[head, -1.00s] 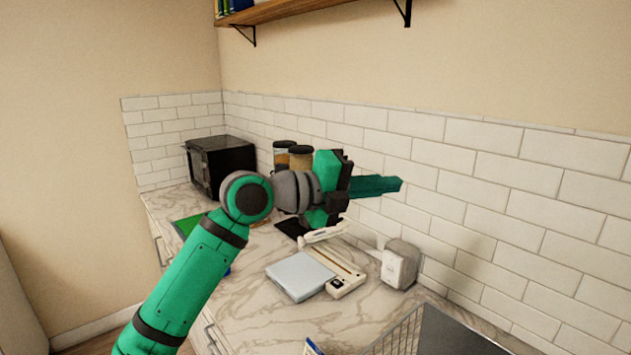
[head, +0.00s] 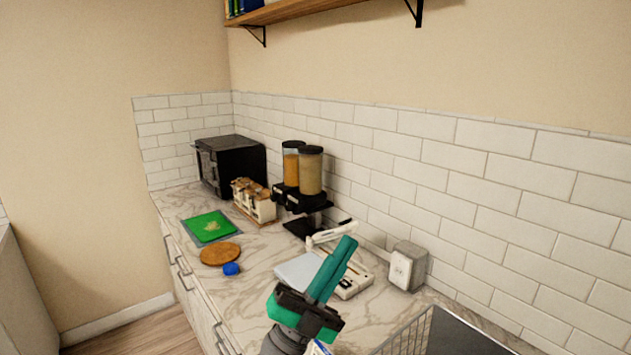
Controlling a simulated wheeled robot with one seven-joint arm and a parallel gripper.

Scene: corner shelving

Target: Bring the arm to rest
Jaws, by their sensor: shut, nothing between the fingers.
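My gripper (head: 345,246) shows at the lower middle of the head view, with its green fingers together, pointing up and to the right. Nothing is between the fingers. In the picture it overlaps the pale flat board (head: 298,268) and the white device (head: 350,285) on the counter; I cannot tell how high it is above them. Only the gripper and a bit of my wrist show; the rest of my arm is outside the view.
The marble counter (head: 270,250) holds a black microwave (head: 231,165), a twin dispenser (head: 310,172), a jar rack (head: 255,200), a green mat (head: 208,226), a round brown board (head: 220,254), a blue object (head: 231,268) and a grey box (head: 408,266). A wire basket (head: 405,335) stands front right. A shelf (head: 290,10) hangs above.

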